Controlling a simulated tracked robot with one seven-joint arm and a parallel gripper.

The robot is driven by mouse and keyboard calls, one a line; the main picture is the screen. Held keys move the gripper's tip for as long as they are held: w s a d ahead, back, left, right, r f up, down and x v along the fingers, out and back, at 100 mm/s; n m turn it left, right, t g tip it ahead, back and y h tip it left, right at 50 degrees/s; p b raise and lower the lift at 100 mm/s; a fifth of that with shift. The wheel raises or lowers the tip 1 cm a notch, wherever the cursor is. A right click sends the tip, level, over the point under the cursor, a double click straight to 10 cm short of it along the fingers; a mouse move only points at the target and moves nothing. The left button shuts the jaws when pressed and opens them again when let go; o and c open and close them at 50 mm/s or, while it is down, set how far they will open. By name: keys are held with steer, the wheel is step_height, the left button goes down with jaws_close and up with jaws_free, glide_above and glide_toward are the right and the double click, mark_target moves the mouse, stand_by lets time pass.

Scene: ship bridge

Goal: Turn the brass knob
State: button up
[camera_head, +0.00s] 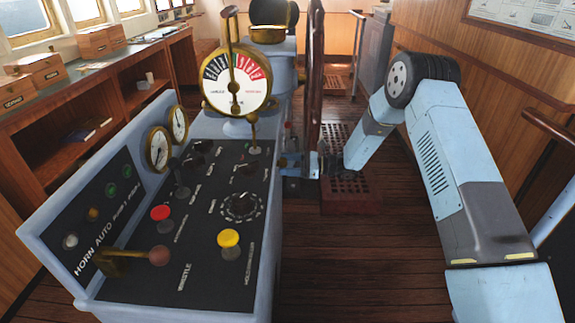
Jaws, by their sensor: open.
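The blue-grey control console (60,235) stands at left with a black sloping panel. I cannot tell for sure which part is the brass knob. A small brass fitting (253,130) rises at the panel's back right edge, and a brass lever (120,258) with a brown ball end sits at the front left. My arm comes in from the right and bends down toward the console's right side. My gripper (290,165) is small and partly hidden there, close to the console edge and the wheel. It is open, and I see nothing held in it.
The brass-rimmed telegraph dial (236,82) stands behind the panel. A wooden wheel (316,75) is seen edge-on beside my gripper. Red (161,213) and yellow (229,240) buttons and a black dial knob (241,207) are on the panel. The wooden floor (360,255) between console and arm is clear.

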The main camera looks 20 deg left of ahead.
steer(key=c, duration=1)
steer(key=shift+n, duration=0.7)
steer(key=shift+c, duration=0.2)
steer(key=o, duration=1)
steer(key=shift+o, duration=0.2)
steer(key=v, duration=1.4)
